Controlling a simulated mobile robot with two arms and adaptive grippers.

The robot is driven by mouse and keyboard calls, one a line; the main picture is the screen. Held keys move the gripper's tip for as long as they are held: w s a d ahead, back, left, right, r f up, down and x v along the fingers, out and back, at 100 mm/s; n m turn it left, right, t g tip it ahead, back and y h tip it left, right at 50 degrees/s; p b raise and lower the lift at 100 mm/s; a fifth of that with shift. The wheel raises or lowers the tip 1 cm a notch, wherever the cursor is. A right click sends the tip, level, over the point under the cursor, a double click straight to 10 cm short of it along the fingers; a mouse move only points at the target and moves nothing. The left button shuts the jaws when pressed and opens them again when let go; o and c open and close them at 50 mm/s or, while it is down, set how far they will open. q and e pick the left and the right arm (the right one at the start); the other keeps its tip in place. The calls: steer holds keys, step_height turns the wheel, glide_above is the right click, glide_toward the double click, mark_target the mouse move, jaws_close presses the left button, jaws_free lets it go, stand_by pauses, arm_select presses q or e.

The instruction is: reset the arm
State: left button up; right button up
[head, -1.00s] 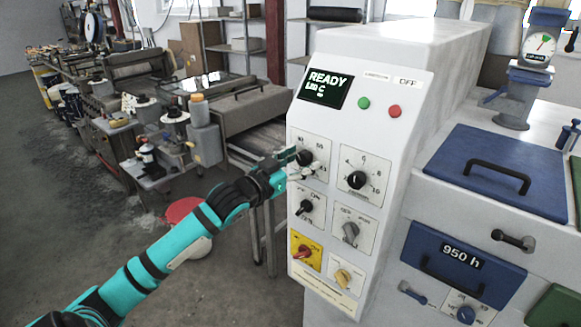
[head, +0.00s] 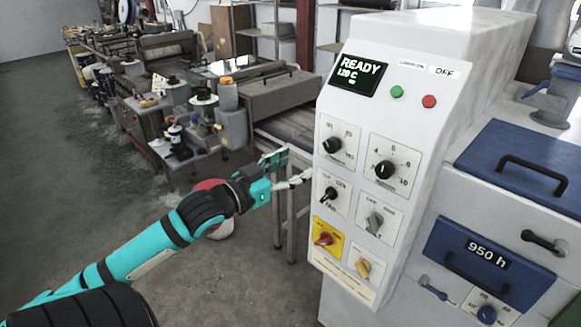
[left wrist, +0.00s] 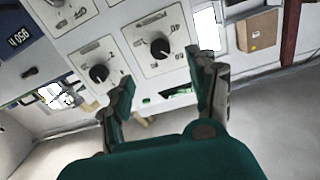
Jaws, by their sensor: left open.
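My left arm (head: 150,247) reaches in from the left in the head view. Its teal gripper (head: 290,170) is open and empty, just left of the white control panel (head: 345,112) and apart from its knobs. In the left wrist view the two fingers of the left gripper (left wrist: 165,90) stand apart, with panel knobs (left wrist: 160,48) beyond them. The panel display (head: 361,75) reads READY and 120 C. My right gripper does not show.
The panel carries a green button (head: 396,91), a red button (head: 429,101), several black knobs and a red knob on a yellow plate (head: 327,238). Blue drawers (head: 478,255) are at the right. A red-topped stool (head: 208,186) stands behind my arm. Floor at the left is clear.

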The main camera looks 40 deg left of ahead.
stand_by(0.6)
arm_select(q)
steer(key=a+f+n+g+y+b, duration=0.15)
steer(key=a+f, duration=0.25)
steer(key=f, duration=0.7)
steer(key=a+f+n+g+y+b, duration=0.15)
steer(key=a+f, duration=0.35)
steer(key=f, duration=0.5)
steer(key=s+f+n+g+y+b, duration=0.15)
steer(key=s+f, duration=0.25)
steer(key=f, duration=0.8)
steer(key=s+f+m+g, duration=0.1)
steer(key=s+f+g, duration=0.2)
steer(key=f, duration=0.9)
steer(key=s+d+f+g+b, duration=0.15)
steer(key=s+d+f, duration=0.35)
steer(key=f, duration=0.5)
steer(key=s+d+f+g+b, duration=0.1)
steer(key=s+d+f+g, duration=0.2)
steer(key=s+f, duration=0.65)
steer(key=s+d+f+m+g+h+b, duration=0.2)
steer(key=s+d+f+m+g, duration=0.1)
steer(key=s+d+f, duration=1.3)
steer(key=s+g, duration=0.1)
steer(key=s, duration=0.2)
steer(key=shift+s+d+m+g+h, duration=0.2)
steer(key=shift+d+m+g+h, duration=0.05)
steer(key=shift+m+g+h, duration=0.15)
steer(key=shift+f, duration=0.1)
